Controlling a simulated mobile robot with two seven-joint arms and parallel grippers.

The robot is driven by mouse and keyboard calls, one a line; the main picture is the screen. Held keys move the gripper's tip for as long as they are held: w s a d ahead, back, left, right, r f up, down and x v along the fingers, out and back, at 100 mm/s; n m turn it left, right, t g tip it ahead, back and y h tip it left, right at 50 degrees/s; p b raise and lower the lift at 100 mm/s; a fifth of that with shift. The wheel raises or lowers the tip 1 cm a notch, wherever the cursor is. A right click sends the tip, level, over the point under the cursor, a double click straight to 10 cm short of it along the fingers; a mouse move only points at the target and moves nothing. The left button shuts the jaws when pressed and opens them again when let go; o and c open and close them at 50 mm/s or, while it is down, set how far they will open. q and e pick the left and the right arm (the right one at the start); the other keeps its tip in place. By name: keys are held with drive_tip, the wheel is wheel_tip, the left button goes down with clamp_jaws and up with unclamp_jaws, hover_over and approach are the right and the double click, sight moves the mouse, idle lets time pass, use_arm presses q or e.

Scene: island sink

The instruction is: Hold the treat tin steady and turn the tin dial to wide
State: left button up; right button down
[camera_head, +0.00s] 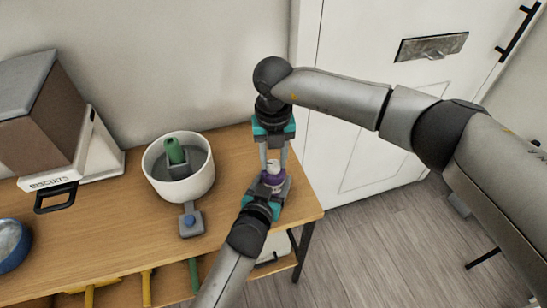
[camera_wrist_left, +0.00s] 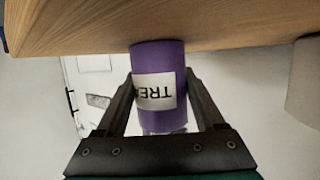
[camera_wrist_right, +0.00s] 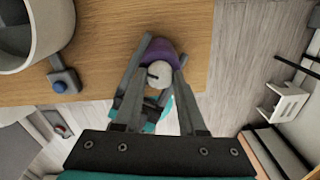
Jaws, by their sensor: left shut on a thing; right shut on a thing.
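The treat tin (camera_head: 273,182) is a small purple cylinder near the right end of the wooden table. In the left wrist view the tin (camera_wrist_left: 160,62) shows a white label with part of the word "TREAT". My left gripper (camera_head: 272,186) is shut around the tin's body from the front; its fingers (camera_wrist_left: 160,95) lie on both sides. The white tin dial (camera_wrist_right: 160,73) sits on top of the tin with a dark mark on it. My right gripper (camera_wrist_right: 164,68) reaches down from above and is shut on the dial. The dial's setting cannot be read.
A white bowl-like container (camera_head: 178,190) with a green post and a blue-buttoned block (camera_head: 191,220) stands left of the tin. A biscuits dispenser (camera_head: 70,165) and a blue bowl (camera_head: 12,245) are further left. The table's right edge (camera_head: 312,192) is close to the tin.

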sight(273, 164)
use_arm(q)
drive_tip(key=shift+f, duration=0.1)
use_arm(e)
drive_tip(key=shift+c, duration=2.3)
unclamp_jaws()
wheel_tip(273, 164, up, 12)
use_arm(q)
drive_tip(key=o, duration=1.5)
